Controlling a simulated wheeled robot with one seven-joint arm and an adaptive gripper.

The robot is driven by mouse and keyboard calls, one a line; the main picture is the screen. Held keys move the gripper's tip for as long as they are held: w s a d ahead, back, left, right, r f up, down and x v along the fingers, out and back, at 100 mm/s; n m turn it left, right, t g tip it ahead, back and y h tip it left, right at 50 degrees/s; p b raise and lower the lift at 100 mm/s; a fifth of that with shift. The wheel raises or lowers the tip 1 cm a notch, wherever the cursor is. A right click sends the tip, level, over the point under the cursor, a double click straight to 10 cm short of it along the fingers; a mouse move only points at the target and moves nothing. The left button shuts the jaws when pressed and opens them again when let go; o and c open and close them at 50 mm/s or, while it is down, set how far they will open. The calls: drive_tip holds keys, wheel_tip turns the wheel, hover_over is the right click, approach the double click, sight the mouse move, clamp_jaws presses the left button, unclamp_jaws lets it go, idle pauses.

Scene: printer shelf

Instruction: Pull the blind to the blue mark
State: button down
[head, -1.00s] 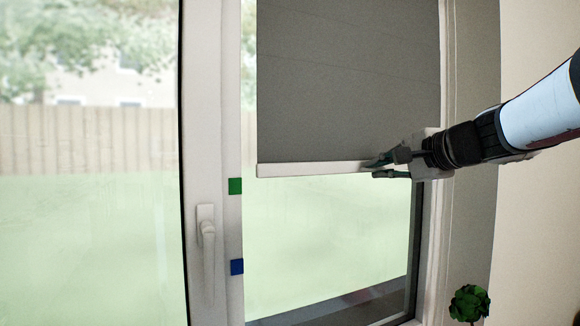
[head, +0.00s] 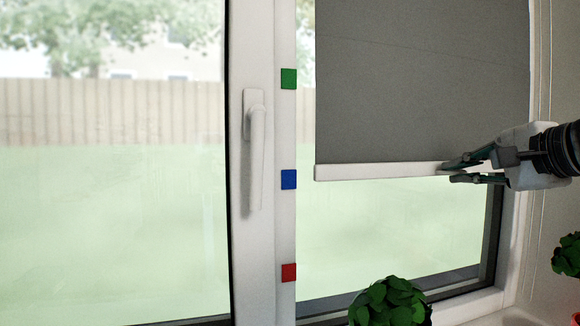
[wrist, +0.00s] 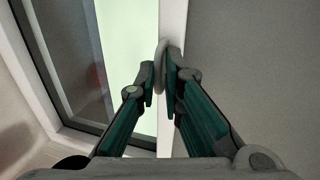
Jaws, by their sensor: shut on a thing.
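The grey blind (head: 420,80) hangs over the right window pane, with a white bottom bar (head: 370,171) along its lower edge. The blue mark (head: 288,179) is on the white frame just left of the bar's left end. The bar's end is about level with the blue mark, its middle slightly higher in the picture. My gripper (head: 468,171) is at the right part of the bar. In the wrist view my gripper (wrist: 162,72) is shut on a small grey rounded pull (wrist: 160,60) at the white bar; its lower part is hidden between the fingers.
A green mark (head: 289,78) is above the blue one and a red mark (head: 288,272) below it. A window handle (head: 256,150) is at the left. Green plants (head: 390,303) stand at the bottom and right (head: 568,255). Below the bar the pane is clear.

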drive_tip(key=shift+f+b, duration=0.45)
drive_tip(key=shift+f, duration=0.25)
drive_tip(key=c, duration=1.8)
unclamp_jaws()
drive_tip(key=shift+s+r, duration=0.1)
drive_tip(key=v, duration=1.1)
drive_tip(key=shift+s, duration=0.35)
drive_tip(key=shift+d+r, duration=0.1)
